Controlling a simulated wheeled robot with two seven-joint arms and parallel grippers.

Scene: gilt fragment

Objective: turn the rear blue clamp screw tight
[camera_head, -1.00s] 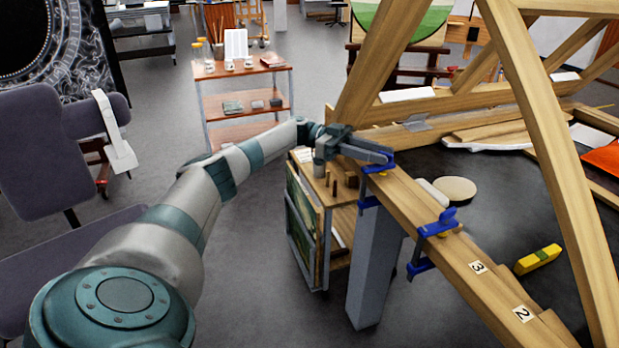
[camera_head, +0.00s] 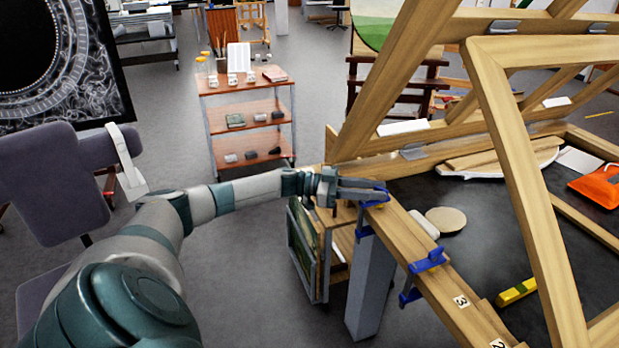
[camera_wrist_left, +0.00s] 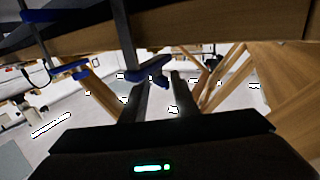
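The rear blue clamp (camera_head: 365,232) grips the far end of a long wooden beam (camera_head: 408,226), above a grey post. My left gripper (camera_head: 384,192) reaches over from the left, with its fingers at the top of this clamp and partly covering it. In the left wrist view, the two dark fingers (camera_wrist_left: 161,84) stand apart with a gap between them. A blue clamp part (camera_wrist_left: 149,72) shows by their tips, under the beam; whether they touch it I cannot tell. The front blue clamp (camera_head: 428,261) sits nearer along the beam. My right gripper is not in view.
Large wooden frame members (camera_head: 510,160) rise at the right. A dark panel (camera_head: 480,225) holds a round disc (camera_head: 446,219) and a yellow block (camera_head: 516,291). A small wooden cart (camera_head: 342,245) stands below my left forearm. Open floor lies left of it.

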